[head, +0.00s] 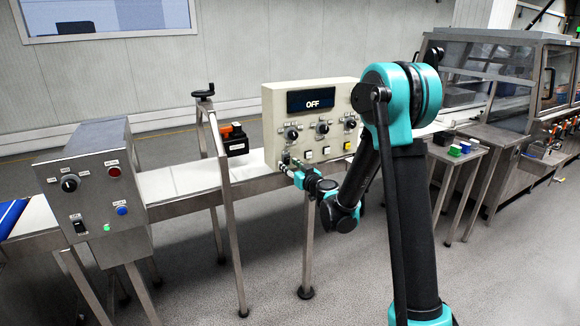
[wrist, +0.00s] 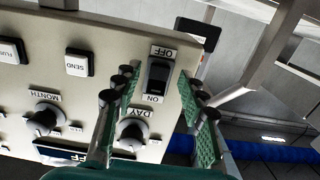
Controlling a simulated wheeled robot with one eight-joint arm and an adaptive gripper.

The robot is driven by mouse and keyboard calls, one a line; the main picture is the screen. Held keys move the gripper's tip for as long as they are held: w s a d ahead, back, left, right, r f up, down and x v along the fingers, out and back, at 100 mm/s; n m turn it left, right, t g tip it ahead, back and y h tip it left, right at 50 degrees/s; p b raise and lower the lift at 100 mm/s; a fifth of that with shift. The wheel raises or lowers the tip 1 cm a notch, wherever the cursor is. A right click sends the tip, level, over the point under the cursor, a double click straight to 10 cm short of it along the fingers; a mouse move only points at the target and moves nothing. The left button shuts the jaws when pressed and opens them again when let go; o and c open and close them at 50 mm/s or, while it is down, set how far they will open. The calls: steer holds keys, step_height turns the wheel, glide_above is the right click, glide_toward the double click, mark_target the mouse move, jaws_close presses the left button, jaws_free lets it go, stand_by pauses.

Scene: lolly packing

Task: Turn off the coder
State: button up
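The coder is a beige control panel (head: 318,120) with a dark display (head: 311,99) that reads OFF. In the wrist view the panel (wrist: 60,90) appears upside down, and its black rocker switch (wrist: 158,76) carries the labels OFF and ON. My gripper (head: 288,165) is at the panel's lower left corner in the head view. In the wrist view my gripper (wrist: 160,80) has its two green-padded fingers apart, with nothing held. The switch shows between the fingers. Whether a finger touches it, I cannot tell. In the head view my gripper hides the switch.
A DAY knob (wrist: 131,131), a MONTH knob (wrist: 42,121) and a SEND button (wrist: 78,62) are close by on the panel. A grey control box (head: 93,190) stands at the left on the conveyor (head: 180,182).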

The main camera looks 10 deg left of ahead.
steer(key=v, duration=1.2)
steer(key=shift+s+r, duration=0.1)
steer(key=shift+r, duration=0.05)
steer(key=s+d+f+m+g+h, duration=0.2)
steer(key=s+d+f+g+h, duration=0.1)
steer(key=s+d, duration=0.4)
steer(key=s+d+f+m+g+h, duration=0.2)
steer(key=s+d+f, duration=0.4)
steer(key=s, duration=0.5)
steer(key=s+d+f+m+g+h, duration=0.2)
steer(key=s+d+f+g+h, duration=0.2)
steer(key=s+d, duration=0.5)
steer(key=shift+s+d+f+m+g+h, duration=0.2)
steer(key=shift+s+f+m+g+h, duration=0.25)
steer(key=shift+g, duration=0.35)
